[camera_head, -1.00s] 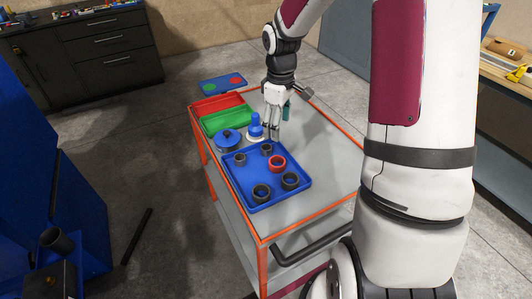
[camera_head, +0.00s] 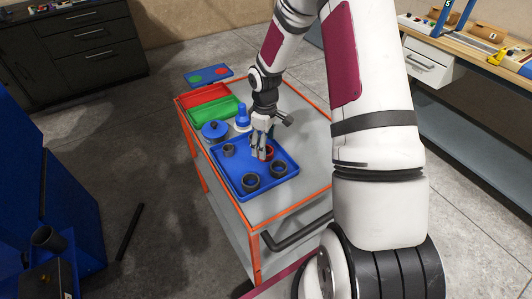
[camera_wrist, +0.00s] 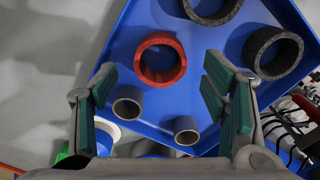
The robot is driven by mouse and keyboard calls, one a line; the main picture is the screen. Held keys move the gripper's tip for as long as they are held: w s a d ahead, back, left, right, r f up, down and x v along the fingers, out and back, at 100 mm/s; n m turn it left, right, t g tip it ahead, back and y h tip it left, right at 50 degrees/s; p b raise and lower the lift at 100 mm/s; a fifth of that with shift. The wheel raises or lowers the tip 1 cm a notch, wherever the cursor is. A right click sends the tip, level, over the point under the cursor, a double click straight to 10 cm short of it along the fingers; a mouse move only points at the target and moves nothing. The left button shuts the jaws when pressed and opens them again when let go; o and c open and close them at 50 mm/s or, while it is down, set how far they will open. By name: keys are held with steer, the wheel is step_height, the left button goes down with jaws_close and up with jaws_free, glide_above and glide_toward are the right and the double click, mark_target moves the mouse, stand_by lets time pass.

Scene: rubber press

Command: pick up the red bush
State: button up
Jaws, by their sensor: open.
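The red bush (camera_head: 269,153) is a short ring in the blue tray (camera_head: 232,178), partly hidden behind my gripper in the head view. In the wrist view the red bush (camera_wrist: 163,78) shows whole, lying flat on the tray floor. My gripper (camera_head: 260,155) points down over the tray. In the wrist view my gripper (camera_wrist: 158,80) is open, with its green-padded fingers apart on either side of the red bush's near side. Nothing is held between them. Their exact height above the tray is hard to tell.
Several dark bushes share the tray, including two large ones (camera_head: 250,182) (camera_head: 278,169) and a small one (camera_head: 229,150). The cart's right side is clear.

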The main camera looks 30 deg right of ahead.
steer(key=shift+f, duration=1.35)
steer(key=shift+c, duration=0.6)
steer(key=c, duration=1)
steer(key=shift+o, duration=0.2)
steer(key=shift+r, duration=0.1)
